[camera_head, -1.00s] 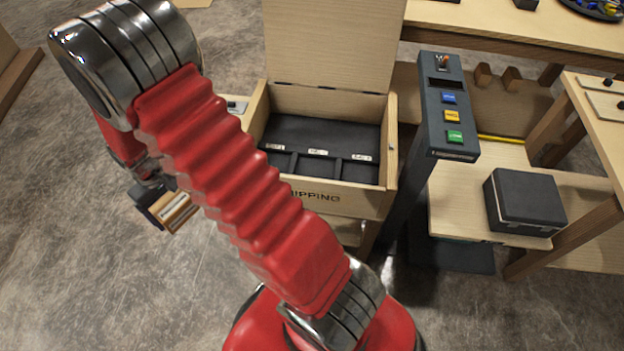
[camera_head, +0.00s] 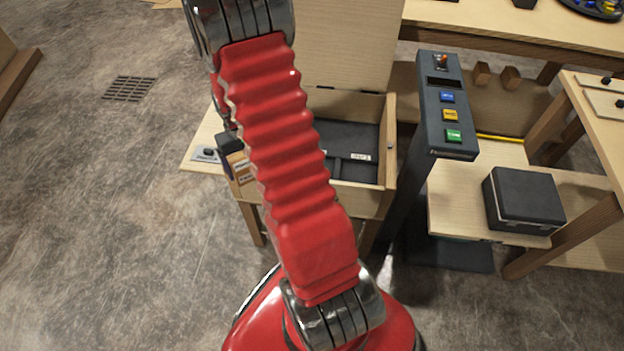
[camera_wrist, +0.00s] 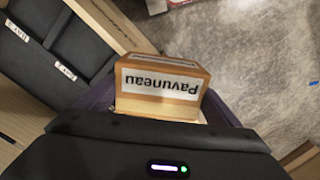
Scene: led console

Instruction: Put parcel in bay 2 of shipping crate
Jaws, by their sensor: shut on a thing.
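The parcel (camera_wrist: 160,105) is a small light-brown box with a white label reading "Pavuneau", upside down in the wrist view. My gripper (camera_head: 232,155) is shut on it, and the parcel (camera_head: 243,175) shows at the left front side of the crate in the head view. The shipping crate (camera_head: 362,197) is light wood with its lid raised. Its dark bays (camera_wrist: 30,80) with white bay labels lie to the left of the parcel in the wrist view.
A dark console (camera_head: 447,105) with blue, yellow and green buttons stands right of the crate. A black case (camera_head: 525,200) sits on a low wooden shelf farther right. A small plate with a black knob (camera_head: 207,154) lies left of the crate. Floor at left is clear.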

